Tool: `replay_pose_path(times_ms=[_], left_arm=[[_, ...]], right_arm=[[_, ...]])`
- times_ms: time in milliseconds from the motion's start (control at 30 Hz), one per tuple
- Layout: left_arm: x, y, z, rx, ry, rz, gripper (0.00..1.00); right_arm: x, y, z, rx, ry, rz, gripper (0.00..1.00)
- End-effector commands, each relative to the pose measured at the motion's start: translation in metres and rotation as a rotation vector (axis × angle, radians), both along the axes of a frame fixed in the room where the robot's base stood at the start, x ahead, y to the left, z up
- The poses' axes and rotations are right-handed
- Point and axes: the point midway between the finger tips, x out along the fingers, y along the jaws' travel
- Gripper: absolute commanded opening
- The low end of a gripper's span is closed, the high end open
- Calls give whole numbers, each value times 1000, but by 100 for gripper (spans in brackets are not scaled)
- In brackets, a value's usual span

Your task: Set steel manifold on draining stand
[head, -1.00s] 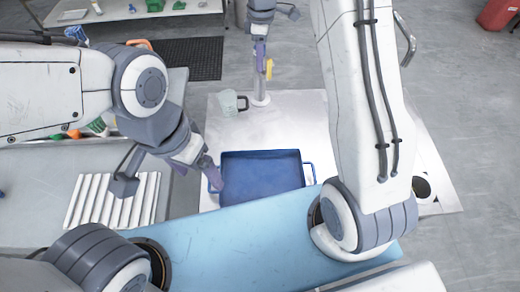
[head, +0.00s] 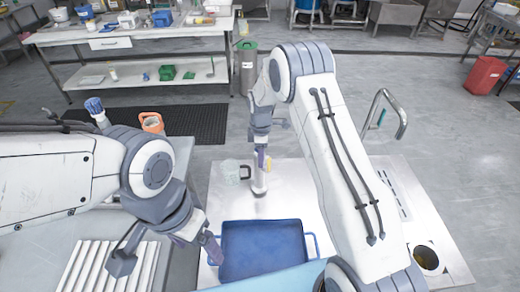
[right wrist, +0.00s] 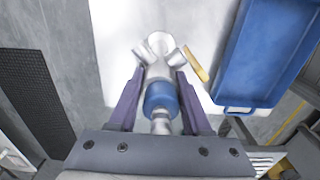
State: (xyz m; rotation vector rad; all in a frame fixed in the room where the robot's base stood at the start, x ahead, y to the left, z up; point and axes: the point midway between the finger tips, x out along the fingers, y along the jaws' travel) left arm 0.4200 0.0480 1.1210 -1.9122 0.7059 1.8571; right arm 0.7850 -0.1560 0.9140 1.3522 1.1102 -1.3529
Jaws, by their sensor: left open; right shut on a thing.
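My right gripper (head: 262,153) is shut on the steel manifold (head: 259,182), a silver upright piece, above the steel worktop behind the blue tray. In the right wrist view the manifold (right wrist: 159,68) has side stubs and a blue band, and sits between the purple fingers (right wrist: 158,85). I cannot tell whether its lower end touches the worktop. My left gripper (head: 213,250) is open and empty at the left handle of the blue tray (head: 262,226). A white ribbed rack (head: 105,268) at the lower left may be the draining stand.
A clear jug (head: 231,171) stands just left of the manifold. A yellow strip (right wrist: 196,66) shows beside the right fingertip. A curved tap (head: 400,115) and a round hole (head: 426,258) lie to the right. The worktop around the manifold is mostly bare.

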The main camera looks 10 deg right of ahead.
Motion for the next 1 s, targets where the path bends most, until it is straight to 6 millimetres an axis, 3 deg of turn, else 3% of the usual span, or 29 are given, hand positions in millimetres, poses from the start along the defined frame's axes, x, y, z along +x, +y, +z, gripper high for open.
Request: replay_pose_path(times_ms=[267, 633, 1000], left_arm=[[0, 0, 6, 0, 0, 0, 83], [0, 0, 19, 0, 0, 1, 83], [0, 0, 27, 0, 0, 2, 83]], right_arm=[[11, -2, 1, 0, -3, 0, 0], [41, -8, 2, 0, -3, 0, 0], [40, -8, -11, 0, -3, 0, 0]])
